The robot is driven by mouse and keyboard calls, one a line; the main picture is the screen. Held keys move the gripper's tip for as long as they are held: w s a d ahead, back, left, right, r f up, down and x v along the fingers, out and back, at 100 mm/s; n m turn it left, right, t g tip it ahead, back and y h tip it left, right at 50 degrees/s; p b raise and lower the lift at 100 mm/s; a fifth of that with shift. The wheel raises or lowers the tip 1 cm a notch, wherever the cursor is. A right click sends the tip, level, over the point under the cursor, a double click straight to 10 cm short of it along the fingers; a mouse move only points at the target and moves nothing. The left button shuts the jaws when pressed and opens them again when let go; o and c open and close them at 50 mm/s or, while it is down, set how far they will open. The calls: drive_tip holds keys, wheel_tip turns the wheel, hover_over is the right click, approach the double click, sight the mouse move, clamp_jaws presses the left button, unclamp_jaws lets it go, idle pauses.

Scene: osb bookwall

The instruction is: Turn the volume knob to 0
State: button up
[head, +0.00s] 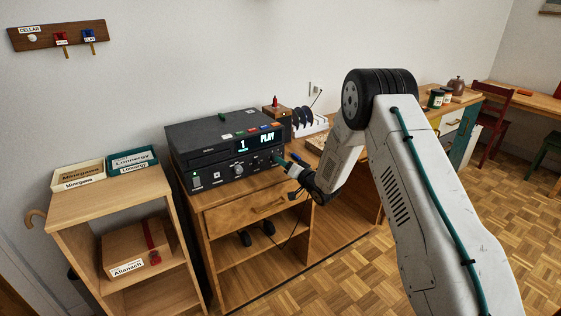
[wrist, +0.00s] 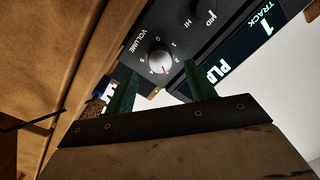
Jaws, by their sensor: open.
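The black player (head: 225,140) stands on the wooden desk, its display lit with "1" and "PLAY". The volume knob (wrist: 160,62) is round and silver-grey with a red mark, beside the word VOLUME and a numbered scale. The red mark points towards the lower edge of the wrist picture, away from the 0; its exact number is hard to read. My gripper (wrist: 160,88) is open, its two green fingers apart, one to each side of the knob's line and a little short of it. In the head view my gripper (head: 284,161) is at the right end of the player's front and hides the knob.
Other knobs (head: 253,164) sit left of my gripper on the player's front. A rack with dark discs (head: 303,117) stands right of the player. A low shelf with labelled trays (head: 78,177) is at left. The parquet floor before the desk is free.

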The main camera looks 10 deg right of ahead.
drive_tip(key=shift+x, duration=1.8)
drive_tip(key=shift+c, duration=0.3)
drive_tip(key=c, duration=0.9)
